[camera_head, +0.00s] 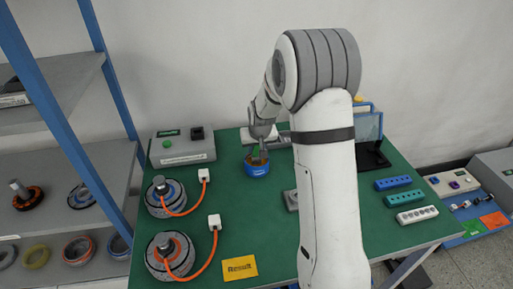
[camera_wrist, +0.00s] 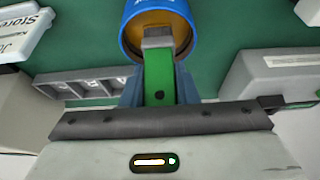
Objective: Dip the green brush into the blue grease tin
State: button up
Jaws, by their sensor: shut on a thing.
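The blue grease tin (camera_head: 256,170) stands on the green table below my gripper (camera_head: 262,148). In the wrist view the tin (camera_wrist: 128,38) is at the top, its round mouth facing the camera with a brownish-yellow inside. The green brush (camera_wrist: 158,75) is held between the two blue-grey fingers of my gripper (camera_wrist: 158,92), which is shut on its handle. The brush's grey end overlaps the tin's mouth in the wrist view. I cannot tell how deep it is or whether it touches the grease. In the head view the brush is mostly hidden.
Two hub motors (camera_head: 168,197) with orange cables stand at the left of the table. A grey box (camera_head: 183,147) is at the back left. A yellow card (camera_head: 240,268) lies at the front. A grey compartment tray (camera_wrist: 82,84) is near the tin.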

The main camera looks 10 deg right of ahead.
jog(key=shift+r+p, duration=1.85)
jog(key=shift+r, duration=2)
jog(key=shift+f, duration=0.1)
